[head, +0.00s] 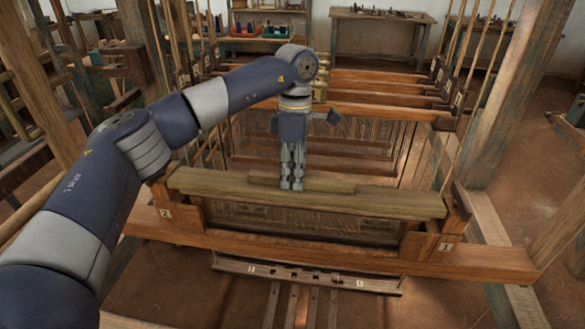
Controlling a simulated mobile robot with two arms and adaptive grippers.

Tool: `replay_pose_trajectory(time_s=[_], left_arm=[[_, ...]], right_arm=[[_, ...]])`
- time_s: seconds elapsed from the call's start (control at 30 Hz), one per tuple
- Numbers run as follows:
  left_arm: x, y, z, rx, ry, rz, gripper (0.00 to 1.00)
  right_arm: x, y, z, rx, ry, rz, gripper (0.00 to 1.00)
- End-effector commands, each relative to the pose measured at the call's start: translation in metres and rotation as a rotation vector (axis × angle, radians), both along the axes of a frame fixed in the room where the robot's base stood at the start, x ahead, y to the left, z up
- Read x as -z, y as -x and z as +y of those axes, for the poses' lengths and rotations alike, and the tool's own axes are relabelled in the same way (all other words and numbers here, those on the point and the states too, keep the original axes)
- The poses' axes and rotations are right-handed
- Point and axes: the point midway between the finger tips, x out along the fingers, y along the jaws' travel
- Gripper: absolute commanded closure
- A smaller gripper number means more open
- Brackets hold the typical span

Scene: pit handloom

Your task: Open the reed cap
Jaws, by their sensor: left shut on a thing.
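The reed cap (380,200) is a long, weathered yellow-brown wooden bar with a raised strip along its middle. It spans the loom's beater frame, above the dark reed panel (300,222). Its ends are close to the wooden end posts, marked 2 at the left and 1 at the right. My left gripper (291,186) points straight down, with its fingers shut on the raised middle of the cap. The fingers hide part of the strip. I cannot tell whether the cap is seated or slightly lifted. My right gripper is out of view.
A wooden cross beam (340,260) runs below the reed, with a slotted bar (310,276) under it. Warp threads and heddle frames (385,108) stand behind the cap. A thick upright post (510,95) bounds the right. Workbenches (380,35) stand at the back.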

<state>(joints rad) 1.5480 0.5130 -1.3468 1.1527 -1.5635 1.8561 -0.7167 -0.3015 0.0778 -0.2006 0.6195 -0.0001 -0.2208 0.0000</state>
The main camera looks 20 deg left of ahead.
Motion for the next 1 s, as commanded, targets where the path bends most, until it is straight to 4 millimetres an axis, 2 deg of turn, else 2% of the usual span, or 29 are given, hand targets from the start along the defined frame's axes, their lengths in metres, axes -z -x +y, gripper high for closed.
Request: replay_pose_trajectory(time_s=[0.03, 0.1, 0.5, 1.0], left_arm=[[-0.006, -0.001, 0.000, -0.002, 0.003, 0.022, 1.00], [-0.006, -0.003, 0.000, -0.002, 0.008, 0.049, 1.00], [-0.008, -0.012, 0.002, -0.001, 0.031, 0.173, 1.00], [-0.007, -0.013, 0.003, 0.001, 0.044, 0.219, 1.00]], right_arm=[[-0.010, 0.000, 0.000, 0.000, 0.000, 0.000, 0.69], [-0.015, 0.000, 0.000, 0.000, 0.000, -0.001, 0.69], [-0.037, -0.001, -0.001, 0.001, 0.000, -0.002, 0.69], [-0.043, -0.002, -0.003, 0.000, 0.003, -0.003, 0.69]])
